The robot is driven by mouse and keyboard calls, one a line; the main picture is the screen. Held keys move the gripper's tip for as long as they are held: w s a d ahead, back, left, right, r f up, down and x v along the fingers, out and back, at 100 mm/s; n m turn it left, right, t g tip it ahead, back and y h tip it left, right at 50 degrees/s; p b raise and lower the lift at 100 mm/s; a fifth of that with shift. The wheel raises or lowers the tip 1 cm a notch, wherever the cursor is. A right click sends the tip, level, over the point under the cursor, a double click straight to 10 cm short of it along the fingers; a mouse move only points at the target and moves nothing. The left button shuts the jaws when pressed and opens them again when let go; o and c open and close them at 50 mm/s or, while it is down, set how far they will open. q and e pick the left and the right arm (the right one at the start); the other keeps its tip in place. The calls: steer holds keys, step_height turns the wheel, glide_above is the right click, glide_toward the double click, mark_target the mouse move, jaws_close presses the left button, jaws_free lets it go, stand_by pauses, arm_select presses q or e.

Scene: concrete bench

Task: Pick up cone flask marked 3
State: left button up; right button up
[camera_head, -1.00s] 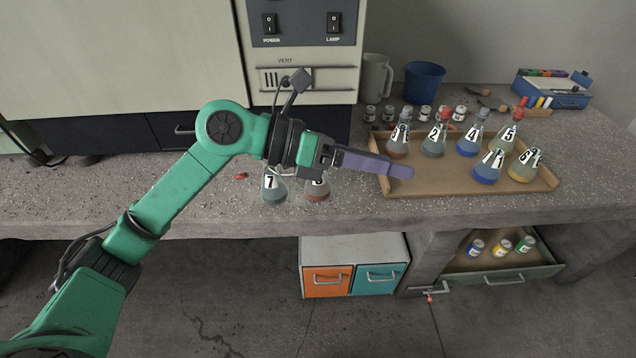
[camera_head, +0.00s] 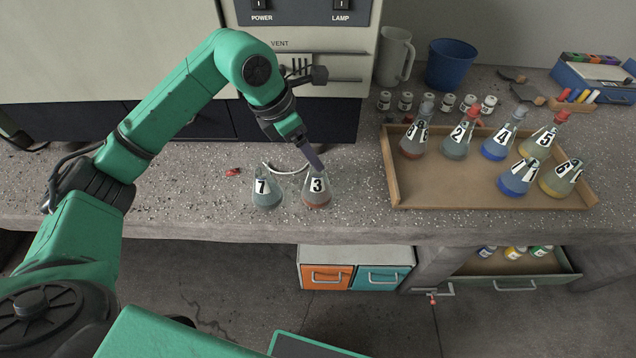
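The cone flask marked 3 (camera_head: 317,190) stands upright on the bench, with reddish-brown liquid at its bottom. The flask marked 7 (camera_head: 266,192) stands just left of it. My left gripper (camera_head: 315,164) comes from the upper left and points down at the neck of flask 3. Its fingers cover the top of that flask. I cannot tell whether they are closed on the neck or only around or behind it. My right gripper is not in view.
A wooden tray (camera_head: 420,202) on the right holds several numbered flasks. Small jars stand behind it, with a grey jug (camera_head: 394,56) and a blue cup (camera_head: 450,64) further back. A small red item (camera_head: 233,172) lies left of flask 7. The bench's front edge is close to both flasks.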

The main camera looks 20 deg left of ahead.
mark_target(317, 180)
arm_select(q)
steer(key=p+x, duration=0.1)
steer(key=x, duration=0.7)
steer(key=shift+w+d+f, duration=0.15)
steer(key=shift+f, duration=0.2)
jaws_close()
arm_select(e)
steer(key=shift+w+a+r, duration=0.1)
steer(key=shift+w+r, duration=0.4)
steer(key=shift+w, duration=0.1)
